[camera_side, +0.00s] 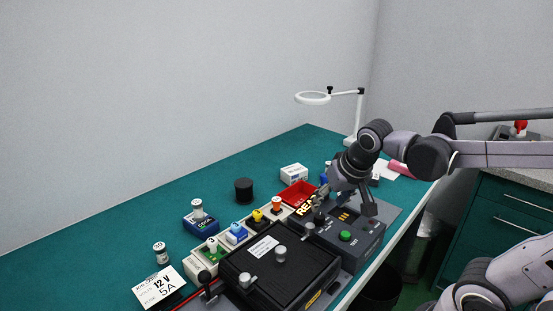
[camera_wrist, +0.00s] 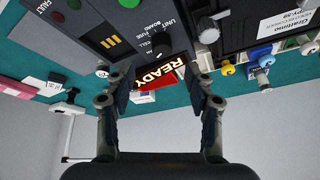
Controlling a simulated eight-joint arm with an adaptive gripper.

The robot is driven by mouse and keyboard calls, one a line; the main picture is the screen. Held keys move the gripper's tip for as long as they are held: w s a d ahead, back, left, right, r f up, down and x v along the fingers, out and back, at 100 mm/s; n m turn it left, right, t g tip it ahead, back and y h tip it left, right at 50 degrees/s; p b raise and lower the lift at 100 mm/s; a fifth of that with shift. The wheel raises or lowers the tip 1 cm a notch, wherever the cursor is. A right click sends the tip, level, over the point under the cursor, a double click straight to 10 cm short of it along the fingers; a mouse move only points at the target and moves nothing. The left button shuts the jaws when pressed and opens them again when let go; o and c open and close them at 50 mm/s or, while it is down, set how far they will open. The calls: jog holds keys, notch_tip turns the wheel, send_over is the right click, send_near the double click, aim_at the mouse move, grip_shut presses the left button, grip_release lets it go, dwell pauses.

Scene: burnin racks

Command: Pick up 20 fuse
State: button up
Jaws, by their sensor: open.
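Several capped fuses show in the side view, with numbers too small to read surely. A white-topped fuse (camera_side: 197,206) stands on a blue block, and a grey-white one (camera_side: 160,250) stands alone on the mat. I cannot tell which is the 20 fuse. The yellow (camera_wrist: 228,68) and blue (camera_wrist: 265,61) ones also show in the wrist view. My gripper (camera_side: 342,203) is above the tester, its fingers (camera_wrist: 163,95) apart with nothing between them.
A black lidded case (camera_side: 275,262) and a dark tester (camera_side: 352,235) with a green button stand along the front. The back left mat is clear.

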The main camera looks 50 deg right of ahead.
jog(key=w+d+m+g, duration=0.1)
jog(key=d+m, duration=0.2)
jog(key=w+d+f+m+g+h, duration=0.1)
jog(key=w+d+m, duration=0.1)
jog(key=d+m, duration=0.1)
jog(key=w+d+m+g+h, duration=0.1)
jog(key=d+m+g, duration=0.1)
jog(key=d, duration=0.3)
jog(key=shift+w+f+m, duration=0.25)
jog(key=shift+w+m, duration=0.1)
jog(key=shift+m, duration=0.55)
jog(key=shift+w+d+f+m+h, duration=0.2)
jog(key=shift+d+m+h, duration=0.1)
jog(key=shift+d+m, duration=0.2)
jog(key=shift+x, duration=5.35)
jog(key=shift+s+d, duration=0.1)
jog(key=shift+d, duration=0.05)
grip_shut()
